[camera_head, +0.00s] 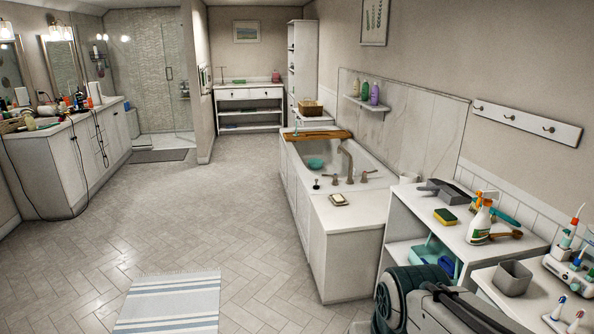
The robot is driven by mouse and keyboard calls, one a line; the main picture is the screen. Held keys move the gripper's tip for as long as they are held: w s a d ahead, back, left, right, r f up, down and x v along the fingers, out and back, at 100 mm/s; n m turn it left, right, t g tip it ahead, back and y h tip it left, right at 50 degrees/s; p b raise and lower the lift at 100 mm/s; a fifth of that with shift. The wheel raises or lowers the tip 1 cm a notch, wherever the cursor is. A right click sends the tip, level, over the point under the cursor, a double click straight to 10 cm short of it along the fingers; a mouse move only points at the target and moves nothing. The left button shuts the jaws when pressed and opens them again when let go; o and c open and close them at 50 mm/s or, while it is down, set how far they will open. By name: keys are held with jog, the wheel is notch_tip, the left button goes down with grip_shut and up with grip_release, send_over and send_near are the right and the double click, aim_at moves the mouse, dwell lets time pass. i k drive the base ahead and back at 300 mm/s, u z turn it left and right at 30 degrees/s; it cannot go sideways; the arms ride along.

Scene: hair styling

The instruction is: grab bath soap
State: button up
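A pale bar, which looks like the bath soap (338,198), lies on a small brown dish (343,204) on the near white ledge of the bathtub. It sits in front of the tub's faucet (347,160), and nothing covers it. My gripper is not in view.
The bathtub (315,229) runs along the right wall, with a wooden board (318,134) across it. White shelving (405,215) with a spray bottle (480,222) stands at right. A grey machine (430,305) is at bottom right. The tiled floor (235,225) left of the tub is open, with a striped rug (170,303).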

aim_at(337, 198)
jog(key=z, duration=0.15)
jog(key=i, duration=1.1)
jog(key=u, duration=0.35)
jog(key=k, duration=0.6)
jog(key=u, duration=0.8)
jog(key=i, duration=2.45)
jog(key=z, duration=0.55)
jog(key=i, duration=1.3)
jog(key=z, duration=1.75)
jog(key=i, duration=0.85)
jog(key=z, duration=0.7)
